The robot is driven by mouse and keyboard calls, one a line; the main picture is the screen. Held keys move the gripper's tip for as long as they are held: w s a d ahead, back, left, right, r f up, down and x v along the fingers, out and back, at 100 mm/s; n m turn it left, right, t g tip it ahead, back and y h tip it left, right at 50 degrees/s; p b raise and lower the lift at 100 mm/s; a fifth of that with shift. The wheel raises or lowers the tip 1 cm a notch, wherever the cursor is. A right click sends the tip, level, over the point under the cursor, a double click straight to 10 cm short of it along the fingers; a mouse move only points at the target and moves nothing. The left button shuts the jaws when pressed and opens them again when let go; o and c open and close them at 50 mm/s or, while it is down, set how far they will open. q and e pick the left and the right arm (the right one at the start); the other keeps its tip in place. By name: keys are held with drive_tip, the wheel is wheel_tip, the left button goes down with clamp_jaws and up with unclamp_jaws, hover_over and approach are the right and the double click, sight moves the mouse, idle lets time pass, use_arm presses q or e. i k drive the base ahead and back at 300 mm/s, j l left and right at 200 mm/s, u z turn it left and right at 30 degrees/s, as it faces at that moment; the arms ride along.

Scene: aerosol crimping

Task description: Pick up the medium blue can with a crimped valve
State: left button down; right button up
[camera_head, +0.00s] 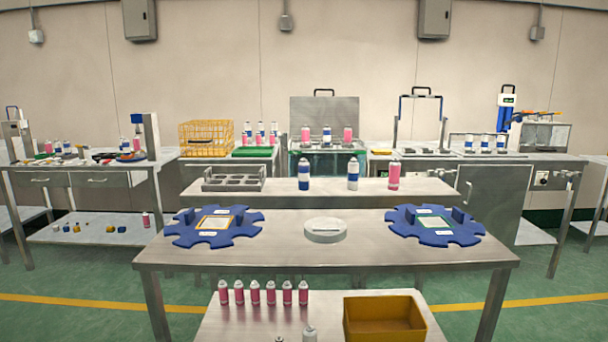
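Two white cans with blue bands stand upright on the middle bench, one left of centre (304,176) and one to its right (353,175). A pink can (393,177) stands beside the second one. More blue-banded cans stand at the back: several on the right (484,145), one between pink cans at the centre (326,135), and others behind the green tray (257,151). The cans are too small to tell which has a crimped valve or which is medium sized. Neither of my grippers is in view.
The near table (280,255) holds two blue notched fixtures (185,238) (468,240) and a round white disc (325,237). Below its front are several pink cans (270,294) and a yellow bin (410,335). A metal rack (233,186) stands left on the middle bench.

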sight(303, 166)
drive_tip(key=i, duration=1.25)
drive_tip(key=u, duration=0.05)
